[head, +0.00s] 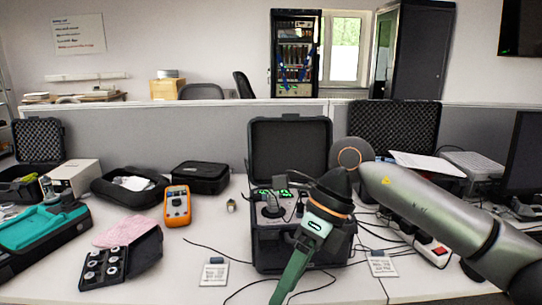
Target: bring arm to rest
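My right arm comes in from the right, bends at a round joint and drops down in front of the open black case (268,248). Its end (290,272) is a narrow green part below an orange ring, running to the bottom edge; I cannot make out separate fingertips or a held thing. The arm hides the right part of the case's panel, where green displays and a dark round knob (271,208) show. I cannot tell whether the arm touches the case. My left arm and gripper are not in view.
An orange meter (177,206) stands left of the case, with a pink cloth (120,229), a black sensor box (103,268) and a teal case (40,228) further left. Printed cards (214,274) and cables lie in front. A power strip (432,250) and monitor (524,165) are right. A grey partition (215,138) stands behind.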

